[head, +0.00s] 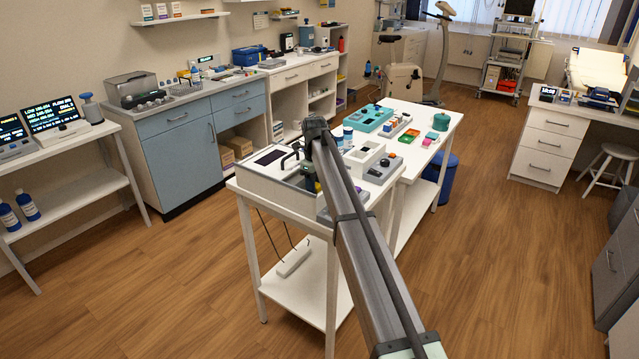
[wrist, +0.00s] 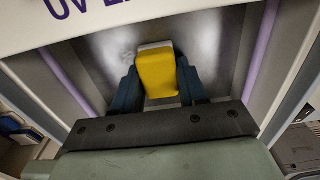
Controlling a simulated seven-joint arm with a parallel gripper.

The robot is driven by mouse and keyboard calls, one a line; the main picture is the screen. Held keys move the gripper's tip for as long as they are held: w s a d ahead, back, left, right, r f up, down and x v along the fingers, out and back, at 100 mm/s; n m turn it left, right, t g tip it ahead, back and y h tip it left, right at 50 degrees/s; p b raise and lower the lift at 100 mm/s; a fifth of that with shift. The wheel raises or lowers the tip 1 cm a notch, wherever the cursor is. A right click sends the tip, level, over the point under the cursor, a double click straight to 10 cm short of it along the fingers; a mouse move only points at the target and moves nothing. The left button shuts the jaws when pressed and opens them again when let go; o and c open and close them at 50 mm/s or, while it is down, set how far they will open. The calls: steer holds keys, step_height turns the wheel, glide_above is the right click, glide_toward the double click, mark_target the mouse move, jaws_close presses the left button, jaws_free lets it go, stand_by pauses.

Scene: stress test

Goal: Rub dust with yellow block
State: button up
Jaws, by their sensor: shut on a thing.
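In the wrist view my gripper (wrist: 158,86) is shut on a yellow block (wrist: 157,72), with one dark blue finger on each side of it. A pale strip shows along the block's far edge. The block is over the grey metal floor (wrist: 215,45) of a box; I cannot tell whether it touches. A faint whitish patch (wrist: 127,57), perhaps the dust, lies left of the block's far end. In the head view the white box (head: 262,188) stands on the near end of the bench, and my arm hides most of my gripper there.
Purple tubes (wrist: 68,82) run along both side walls of the box, close to my gripper. A white lettered panel (wrist: 130,12) crosses the top of the wrist view. Beside the box are a grey-white device (head: 383,170), a teal case (head: 368,119) and small coloured trays (head: 408,136).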

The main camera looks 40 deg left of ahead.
steer(key=s, duration=0.5)
steer(key=shift+a, duration=0.3)
steer(key=shift+w+a, duration=0.2)
steer(key=shift+a, duration=0.05)
steer(key=shift+w, duration=4.6)
steer(key=shift+s+d, duration=0.15)
steer(key=shift+s, duration=4.7)
step_height(320, 180, up, 2)
steer(key=shift+w+r, duration=0.1)
steer(key=shift+r, duration=0.1)
step_height(320, 180, up, 6)
steer(key=shift+f, duration=0.1)
